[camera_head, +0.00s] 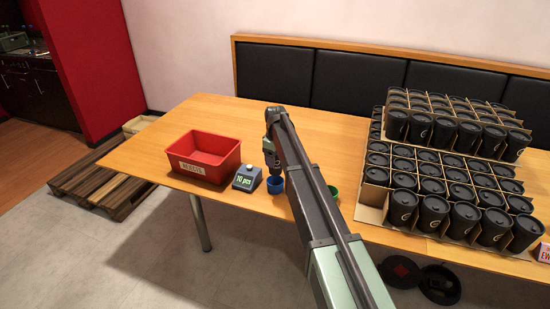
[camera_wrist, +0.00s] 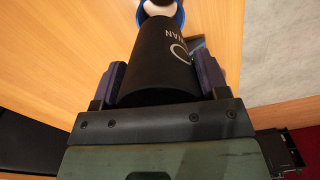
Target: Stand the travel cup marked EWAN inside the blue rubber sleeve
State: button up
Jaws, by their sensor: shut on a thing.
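My gripper (camera_head: 270,150) is over the table, just above the blue rubber sleeve (camera_head: 275,185). In the wrist view my gripper (camera_wrist: 163,82) is shut on a black travel cup (camera_wrist: 158,65), with a finger on each side. Whether the cup touches the sleeve cannot be told.
A red bin (camera_head: 207,155) and a grey counter box (camera_head: 247,178) reading "10 pcs" stand left of the sleeve. A green sleeve (camera_head: 333,192) is to its right, partly behind my arm. Cartons of black cups (camera_head: 455,170) fill the table's right side. The back left tabletop is clear.

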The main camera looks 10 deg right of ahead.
jog(key=shift+f+b, duration=2.35)
jog(key=shift+f, duration=0.35)
jog(key=shift+f+b, duration=1.9)
jog(key=shift+f, duration=0.05)
jog(key=o, duration=0.7)
jog(key=shift+o, duration=0.4)
notch_tip(320, 180, up, 8)
jog(key=p, duration=0.8)
jog(key=shift+r, duration=0.15)
